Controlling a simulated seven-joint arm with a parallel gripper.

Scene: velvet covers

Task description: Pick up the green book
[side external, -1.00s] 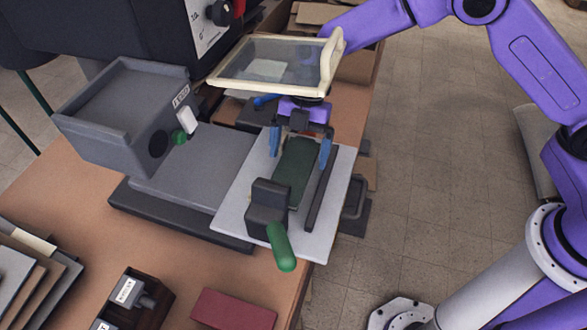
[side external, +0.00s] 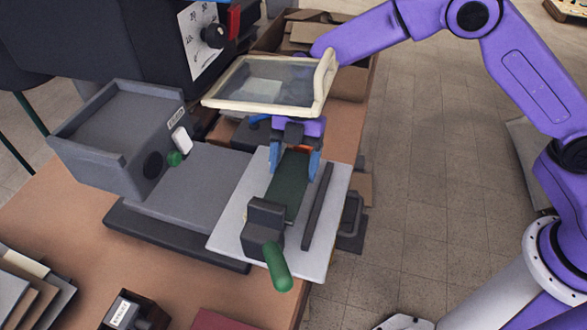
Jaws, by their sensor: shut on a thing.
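The green book (side external: 288,190) is dark green and lies along the pale plate (side external: 229,224), between a dark block with a green handle and a dark bar. My gripper (side external: 294,164) is at the book's far end, with one blue finger on each side of it. The fingers are shut on the book's two long edges. The book looks low over the plate; I cannot tell whether it touches it. A cream-framed clear panel (side external: 265,82) hides part of my wrist.
The dark block (side external: 263,226) with the green handle (side external: 277,267) stands at the book's near end. The dark bar (side external: 318,206) runs along its right side. A grey machine (side external: 120,140) stands left. A red book (side external: 218,321) lies at the front edge.

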